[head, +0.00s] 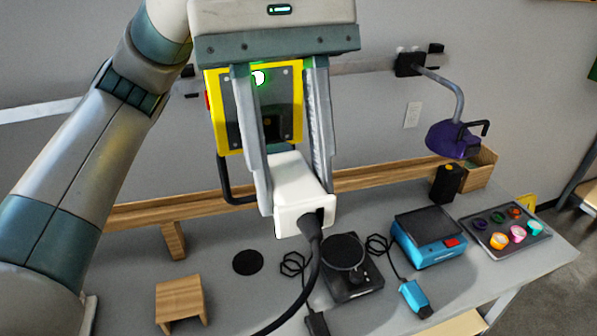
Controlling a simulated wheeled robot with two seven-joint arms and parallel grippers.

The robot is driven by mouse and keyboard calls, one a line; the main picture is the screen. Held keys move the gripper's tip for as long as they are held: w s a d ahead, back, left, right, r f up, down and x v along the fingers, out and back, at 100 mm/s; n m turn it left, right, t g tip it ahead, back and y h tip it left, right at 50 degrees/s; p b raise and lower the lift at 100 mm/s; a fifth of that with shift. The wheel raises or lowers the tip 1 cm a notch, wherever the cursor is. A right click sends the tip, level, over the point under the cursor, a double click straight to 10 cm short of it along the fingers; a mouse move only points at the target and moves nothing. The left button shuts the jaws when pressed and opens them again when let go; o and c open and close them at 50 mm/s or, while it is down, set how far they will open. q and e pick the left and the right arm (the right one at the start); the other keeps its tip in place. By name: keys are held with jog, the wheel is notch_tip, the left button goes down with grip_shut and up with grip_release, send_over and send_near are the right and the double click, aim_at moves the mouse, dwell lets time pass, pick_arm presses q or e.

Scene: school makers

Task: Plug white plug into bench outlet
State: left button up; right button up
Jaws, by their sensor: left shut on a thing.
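My left gripper (287,190) reaches down over the bench with its two fingers shut on the white plug (296,182). The plug is a blocky white piece held above the bench, with a dark cord (317,255) running down from its near end. Behind the fingers is a yellow-framed panel (228,149) with a dark face and a dark opening, which looks like the bench outlet. The fingers and plug hide part of it. I cannot tell how far the plug is from it. My right gripper is not in view.
On the grey bench (225,298) are a wooden block (180,300), a black round-topped device (345,258), a blue device (428,238), a blue connector (415,298) and a tray of colourful cups (534,246). A purple lamp (450,139) hangs at right. A wooden rail (380,178) runs along the back.

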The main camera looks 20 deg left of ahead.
aim_at(281, 153)
pick_arm(q)
jog(key=shift+w+a+r+p, duration=0.1)
jog(key=shift+w+a+p, duration=0.1)
jog(key=shift+w+a, duration=0.3)
jog(key=shift+w+a+p, duration=0.15)
jog(key=shift+w+a, duration=0.15)
jog(key=shift+w, duration=0.4)
jog(key=shift+w+a, duration=0.45)
jog(key=shift+w, duration=0.2)
jog(key=shift+w+a+p, duration=0.45)
jog(key=shift+w+a, duration=0.3)
jog(key=shift+w, duration=0.35)
dwell(0.5)
jog(key=o, duration=1.2)
jog(key=shift+o, duration=0.3)
